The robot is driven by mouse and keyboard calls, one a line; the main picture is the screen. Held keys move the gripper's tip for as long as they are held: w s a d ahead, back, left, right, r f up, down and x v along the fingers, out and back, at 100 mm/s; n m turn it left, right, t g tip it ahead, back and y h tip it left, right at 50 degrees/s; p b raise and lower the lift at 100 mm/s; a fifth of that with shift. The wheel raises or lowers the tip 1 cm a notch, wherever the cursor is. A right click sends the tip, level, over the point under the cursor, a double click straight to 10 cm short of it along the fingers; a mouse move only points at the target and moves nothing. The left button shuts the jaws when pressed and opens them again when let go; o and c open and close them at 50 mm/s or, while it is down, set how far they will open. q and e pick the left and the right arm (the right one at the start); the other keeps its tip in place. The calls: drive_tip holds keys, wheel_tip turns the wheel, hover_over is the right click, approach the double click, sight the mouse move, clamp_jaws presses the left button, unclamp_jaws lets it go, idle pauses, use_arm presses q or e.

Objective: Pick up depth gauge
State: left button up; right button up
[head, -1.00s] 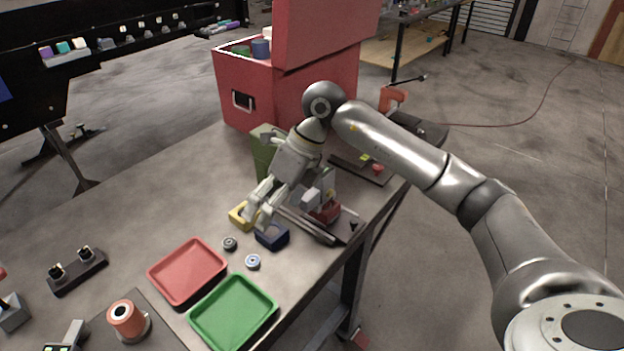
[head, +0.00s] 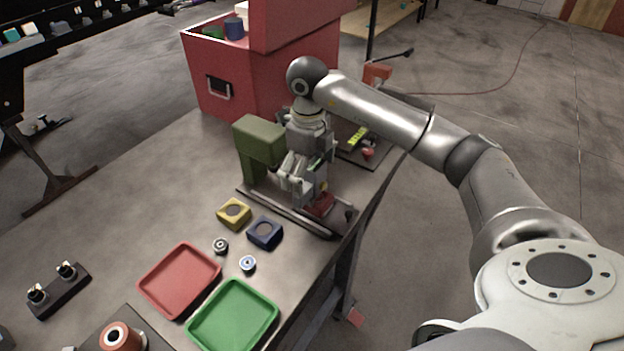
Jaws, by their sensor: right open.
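My right gripper (head: 298,192) is open and points down over the dark rail fixture (head: 285,212), in front of the green housing (head: 258,140). Its fingers are close to a dark red block (head: 320,206) on the fixture; I cannot tell whether they touch anything. I cannot pick out the depth gauge with certainty; the gripper and wrist hide part of the fixture. My left gripper is not in view.
A yellow block (head: 234,212), a blue block (head: 265,233) and two small round parts (head: 220,246) lie left of the fixture. A red tray (head: 180,280) and a green tray (head: 233,318) are nearer. A red case (head: 225,85) stands behind. The table's left middle is clear.

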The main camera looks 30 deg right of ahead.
sight(309, 182)
wheel_tip(309, 182, down, 3)
drive_tip(key=shift+f+p, duration=0.1)
drive_tip(key=shift+p, duration=0.75)
drive_tip(key=shift+f, duration=0.5)
drive_tip(key=c, duration=1.1)
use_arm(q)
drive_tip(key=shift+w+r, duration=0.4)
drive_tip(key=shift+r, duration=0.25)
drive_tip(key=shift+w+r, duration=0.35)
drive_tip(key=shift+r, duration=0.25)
